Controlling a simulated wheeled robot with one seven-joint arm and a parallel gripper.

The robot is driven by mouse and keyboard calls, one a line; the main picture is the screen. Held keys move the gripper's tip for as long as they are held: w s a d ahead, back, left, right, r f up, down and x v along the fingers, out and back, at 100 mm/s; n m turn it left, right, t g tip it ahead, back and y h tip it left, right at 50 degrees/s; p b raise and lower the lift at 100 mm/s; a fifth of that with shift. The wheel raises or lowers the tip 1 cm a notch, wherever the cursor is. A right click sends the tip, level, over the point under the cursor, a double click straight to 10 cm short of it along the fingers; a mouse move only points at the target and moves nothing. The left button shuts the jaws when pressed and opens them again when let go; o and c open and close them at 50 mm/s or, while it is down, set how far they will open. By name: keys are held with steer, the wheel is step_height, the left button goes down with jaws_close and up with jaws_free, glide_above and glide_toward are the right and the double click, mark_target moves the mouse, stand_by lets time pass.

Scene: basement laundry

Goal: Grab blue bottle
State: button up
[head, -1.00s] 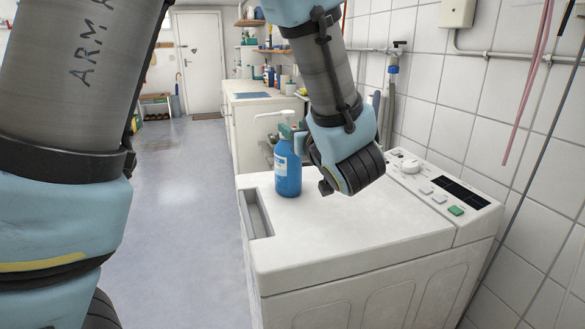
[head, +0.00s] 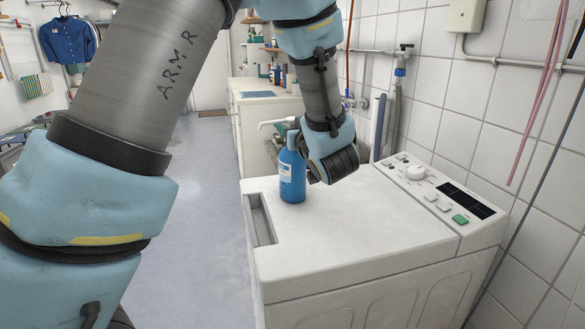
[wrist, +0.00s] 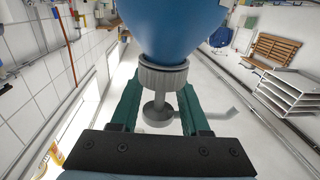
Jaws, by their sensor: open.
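The blue bottle (head: 292,177) stands upright on the left part of the washing machine's white top (head: 355,225). It has a white label and a pale pump spout that points left. In the wrist view the bottle (wrist: 180,25) shows upside down, with its grey collar and pump below the blue body. My gripper (wrist: 160,88) is open, its two green fingers on either side of the collar and pump, with gaps visible beside the pump stem. In the head view my wrist is just right of the bottle's upper part, and the fingers are largely hidden.
The machine's control panel with a knob (head: 416,171) and a green button (head: 460,219) lies to the right, against the tiled wall. A recess (head: 262,218) is in the left edge of the top. A white counter (head: 262,112) stands behind. The front of the top is clear.

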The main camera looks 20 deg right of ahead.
steer(key=shift+w, duration=0.25)
jaws_close()
